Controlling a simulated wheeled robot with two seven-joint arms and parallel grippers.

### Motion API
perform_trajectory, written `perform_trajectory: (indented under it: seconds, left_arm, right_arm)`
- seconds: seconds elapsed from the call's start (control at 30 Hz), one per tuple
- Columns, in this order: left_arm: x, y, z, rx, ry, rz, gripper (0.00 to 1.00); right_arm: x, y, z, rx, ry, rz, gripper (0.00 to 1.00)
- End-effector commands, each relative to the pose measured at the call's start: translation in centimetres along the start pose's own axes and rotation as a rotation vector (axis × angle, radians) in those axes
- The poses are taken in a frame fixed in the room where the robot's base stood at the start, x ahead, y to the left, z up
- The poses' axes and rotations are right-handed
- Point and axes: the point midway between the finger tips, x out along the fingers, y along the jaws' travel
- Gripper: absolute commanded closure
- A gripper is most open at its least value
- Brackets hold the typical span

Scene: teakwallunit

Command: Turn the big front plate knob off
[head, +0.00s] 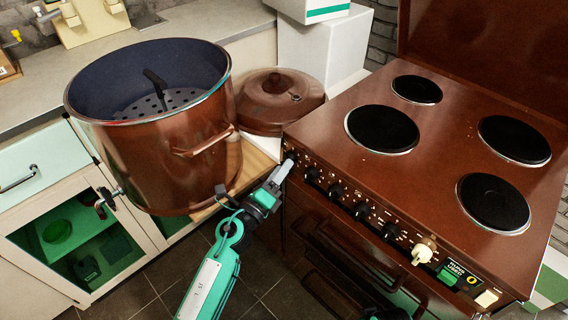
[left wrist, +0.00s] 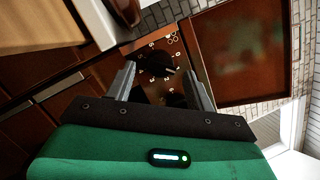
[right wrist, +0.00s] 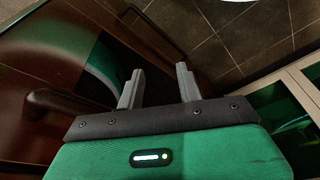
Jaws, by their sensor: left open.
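The brown stove has a row of black knobs (head: 361,210) along its front panel (head: 405,247). Two hotplates lie nearest that panel, one at the left (head: 382,129) and one at the right (head: 494,203). I cannot read which knob serves which plate. My left gripper (head: 281,172) is open at the panel's left end. In the left wrist view, a black knob (left wrist: 153,56) with white numbers around it shows just ahead of and between the open fingertips; contact is unclear. My right gripper (right wrist: 158,84) is open and empty, low near a dark bar handle (right wrist: 65,103).
A large copper pot (head: 160,165) with a tap stands left of my left arm. A brown lid (head: 278,98) lies behind the gripper. A cream knob (head: 421,252) sits toward the panel's right end. Oven door handles jut out below the panel.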

Motion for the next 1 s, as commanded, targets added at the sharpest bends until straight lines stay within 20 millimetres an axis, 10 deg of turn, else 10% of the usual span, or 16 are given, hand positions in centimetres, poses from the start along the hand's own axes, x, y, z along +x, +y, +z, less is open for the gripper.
perform_trajectory:
  seconds: [0.5, 0.73, 1.0]
  left_arm:
    - [2.0, 0.0, -0.1, -0.001, 0.001, 0.0, 0.45]
    - [2.0, 0.0, -0.1, 0.0, 0.001, 0.0, 0.87]
    - [2.0, 0.0, 0.0, -0.01, 0.0, 0.005, 0.87]
  right_arm:
    - [0.4, 0.0, 0.0, 0.0, 0.0, 0.0, 0.64]
    - [0.4, 0.0, 0.0, 0.0, 0.0, 0.001, 0.64]
    - [0.2, 0.0, -0.1, 0.0, 0.001, 0.001, 0.64]
